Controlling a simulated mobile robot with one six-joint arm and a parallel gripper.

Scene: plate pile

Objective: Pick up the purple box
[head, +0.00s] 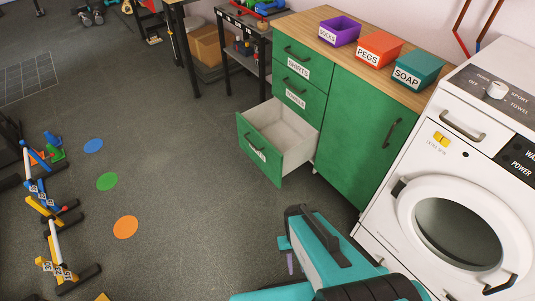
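The purple box (339,31) is a small open-topped bin with a white label reading "SOCKS". It stands upright on the wooden top (305,27) of a green cabinet, leftmost in a row of three bins. My teal arm shows at the bottom centre, well below and in front of the cabinet top, far from the purple box.
An orange "PEGS" bin (374,48) and a teal "SOAP" bin (414,70) stand right of the box. The green cabinet (357,130) has its bottom drawer (262,152) pulled open. A white washing machine (395,218) stands at right.

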